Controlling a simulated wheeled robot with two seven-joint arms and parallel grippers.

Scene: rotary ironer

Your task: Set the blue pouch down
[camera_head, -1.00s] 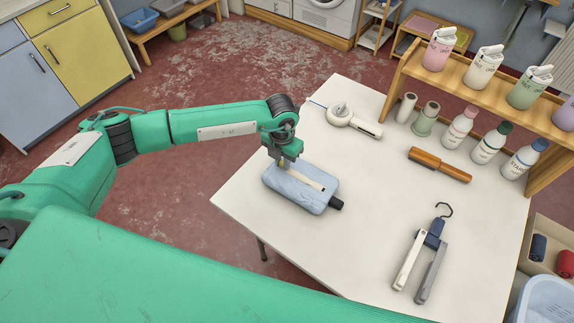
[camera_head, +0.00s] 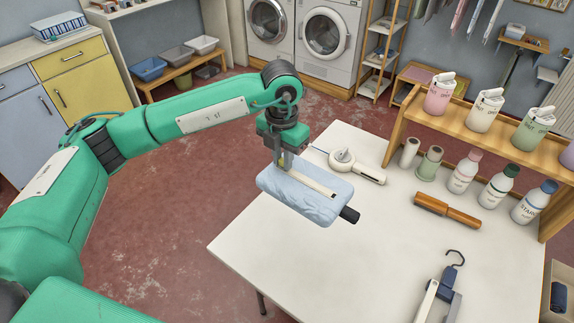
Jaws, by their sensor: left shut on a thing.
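The fingertips are partly hidden by the pouch. My right gripper is not in view.
A white round-headed tool (camera_head: 352,168) lies just behind the pouch. A wooden shelf (camera_head: 470,123) stands at the back right. The table's front middle is clear.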

